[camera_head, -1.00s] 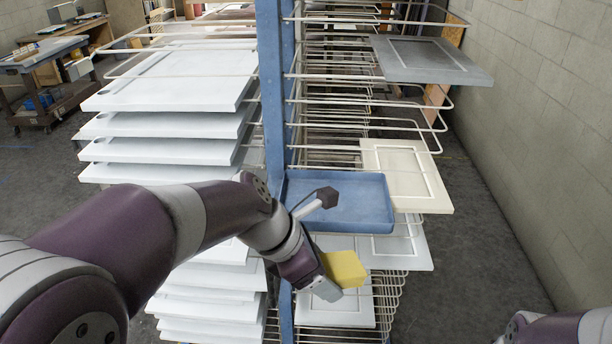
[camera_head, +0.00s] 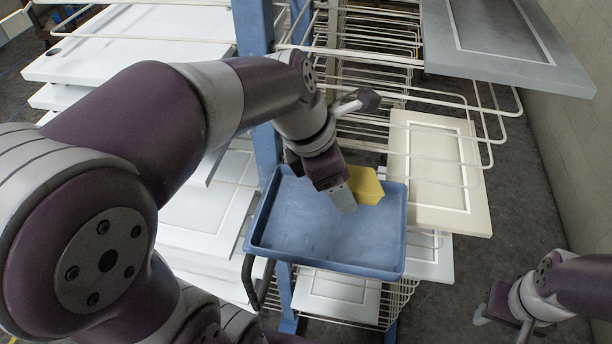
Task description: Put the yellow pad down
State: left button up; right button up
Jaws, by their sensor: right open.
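The yellow pad (camera_head: 366,186) is a small block over the far right part of the blue tray (camera_head: 262,205). My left gripper (camera_head: 347,197) reaches in from the left and is shut on the pad. One pale finger shows in front of the pad; the other is hidden. I cannot tell whether the pad touches the tray floor. My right gripper (camera_head: 502,323) is open and empty at the lower right, apart from the tray.
The tray is otherwise empty and sits at a blue post (camera_head: 268,150) of a wire rack. A cream panel (camera_head: 440,205) lies right of the tray, and a grey panel (camera_head: 500,60) is above it. White panels (camera_head: 150,45) are stacked at left. A wall stands at right.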

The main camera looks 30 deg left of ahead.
pick_arm(q)
jog(key=s, duration=0.2)
jog(key=shift+s+a+r, duration=0.15)
jog(key=shift+s+r, duration=0.2)
jog(key=shift+s, duration=0.05)
jog(key=w+a+f+b, duration=0.1)
jog(key=a+f, duration=0.1)
jog(key=a, duration=0.1)
jog(key=w+a+f+b, duration=0.1)
jog(key=w+a+f, duration=0.1)
jog(key=a, duration=0.2)
jog(key=w+a+f, duration=0.2)
jog(key=a+f, duration=0.1)
jog(key=shift+a+b, duration=0.15)
jog(key=shift+b, duration=0.25)
jog(key=shift+a+f, duration=0.25)
jog(key=shift+a, duration=0.05)
jog(key=p+x, duration=0.2)
jog(key=x, duration=0.1)
jog(key=shift+s+a+f, duration=0.15)
jog(key=shift+a, duration=0.15)
jog(key=shift+f, duration=0.2)
jog(key=shift+s+a+f, duration=0.1)
jog(key=shift+f, duration=0.05)
jog(key=o, duration=0.9)
pick_arm(e)
jog(key=shift+s+f, duration=0.45)
jog(key=shift+s, duration=0.25)
